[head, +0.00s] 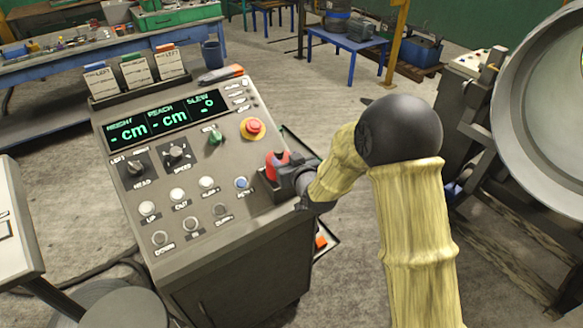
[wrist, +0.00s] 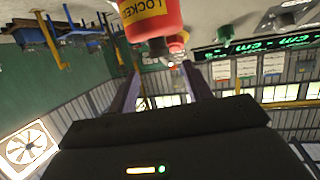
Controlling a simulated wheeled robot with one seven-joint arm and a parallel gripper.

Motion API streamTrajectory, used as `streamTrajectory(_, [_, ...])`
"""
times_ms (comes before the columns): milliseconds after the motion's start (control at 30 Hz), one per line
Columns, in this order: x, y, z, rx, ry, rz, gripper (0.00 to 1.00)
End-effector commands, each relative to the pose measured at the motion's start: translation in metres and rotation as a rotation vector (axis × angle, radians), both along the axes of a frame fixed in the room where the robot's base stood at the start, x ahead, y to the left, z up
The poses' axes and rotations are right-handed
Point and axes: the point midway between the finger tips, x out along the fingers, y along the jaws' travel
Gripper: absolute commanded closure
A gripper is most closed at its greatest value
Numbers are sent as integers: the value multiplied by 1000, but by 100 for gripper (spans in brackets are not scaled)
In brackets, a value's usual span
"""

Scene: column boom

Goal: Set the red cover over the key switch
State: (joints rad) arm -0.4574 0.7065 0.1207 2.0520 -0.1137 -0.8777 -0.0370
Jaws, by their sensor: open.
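The red cover (head: 272,166) stands at the right edge of the console's sloping panel, partly hidden by my gripper (head: 287,176). In the wrist view, which is upside down, the red cover (wrist: 152,24) bears a yellow "LOCKED" label and shows at the top, by the far ends of my fingers. My gripper (wrist: 153,68) is open, with its fingers spread. I cannot tell whether a finger touches the cover. I cannot make out the key switch clearly; the area under and behind the cover is hidden.
A red emergency button (head: 253,128) on a yellow base is just behind the cover. A green knob (head: 215,136) and a blue button (head: 241,183) are to its left. The display (head: 161,120) and labelled holders (head: 137,72) lie farther back. A large round dish (head: 545,110) stands at right.

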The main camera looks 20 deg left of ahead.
Motion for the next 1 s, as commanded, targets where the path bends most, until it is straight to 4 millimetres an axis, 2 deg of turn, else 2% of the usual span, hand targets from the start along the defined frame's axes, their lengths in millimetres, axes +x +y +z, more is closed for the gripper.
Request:
streamTrajectory(233, [-18, -16, 7, 0, -1, -2, 50])
streamTrajectory(1000, [-19, -16, 8, 0, 0, -2, 50])
